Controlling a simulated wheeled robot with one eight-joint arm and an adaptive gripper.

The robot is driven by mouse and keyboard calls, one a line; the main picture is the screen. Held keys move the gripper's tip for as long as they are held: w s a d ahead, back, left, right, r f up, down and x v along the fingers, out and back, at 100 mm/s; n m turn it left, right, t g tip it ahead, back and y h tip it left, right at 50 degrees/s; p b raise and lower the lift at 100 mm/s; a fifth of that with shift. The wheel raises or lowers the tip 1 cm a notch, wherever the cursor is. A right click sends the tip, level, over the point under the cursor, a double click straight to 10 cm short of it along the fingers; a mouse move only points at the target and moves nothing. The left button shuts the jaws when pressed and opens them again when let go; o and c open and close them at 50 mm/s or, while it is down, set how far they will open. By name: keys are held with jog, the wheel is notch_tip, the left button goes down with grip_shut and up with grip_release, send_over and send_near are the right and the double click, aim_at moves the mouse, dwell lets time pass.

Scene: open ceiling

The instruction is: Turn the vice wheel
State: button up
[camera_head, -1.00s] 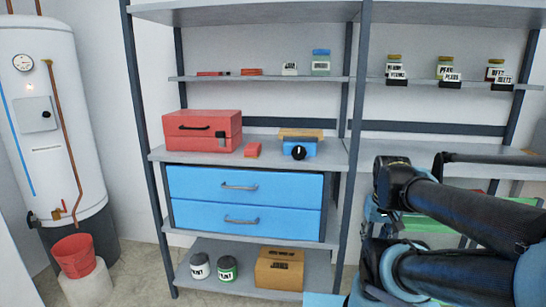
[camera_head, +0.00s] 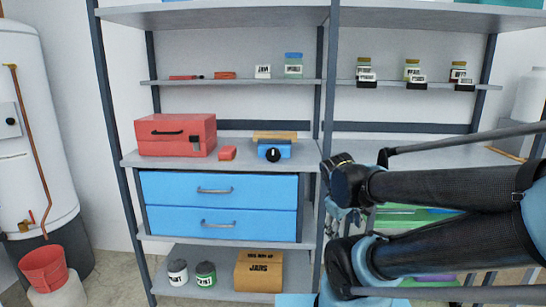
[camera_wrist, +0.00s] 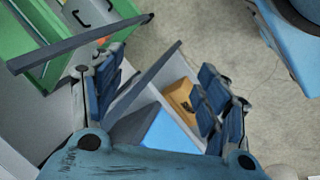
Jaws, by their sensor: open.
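A small blue vice (camera_head: 283,150) with a wooden board lying on top stands on the middle shelf. Its round black wheel (camera_head: 273,155) faces me and carries a small white mark. My gripper (camera_wrist: 160,95) is open and empty in the wrist view, with its dark blue fingers spread apart. In the head view my gripper (camera_head: 340,217) shows small, partly hidden by my arm, lower than the vice and to its right in the picture. The vice is not recognizable in the wrist view.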

jog(key=w+a+r+n+t+h, duration=0.2)
jog(key=w+n+t, duration=0.1)
jog(key=w+n, duration=0.4)
jog(key=n+t+y, duration=0.4)
jog(key=n+t, duration=0.8)
jog(key=n, duration=1)
send_near(273, 155)
jog(key=shift+w+d+r, duration=0.1)
jog(key=shift+w, duration=2.65)
jog(key=shift+w+d+r, duration=0.1)
jog(key=shift+w, duration=2.7)
jog(key=c, duration=1)
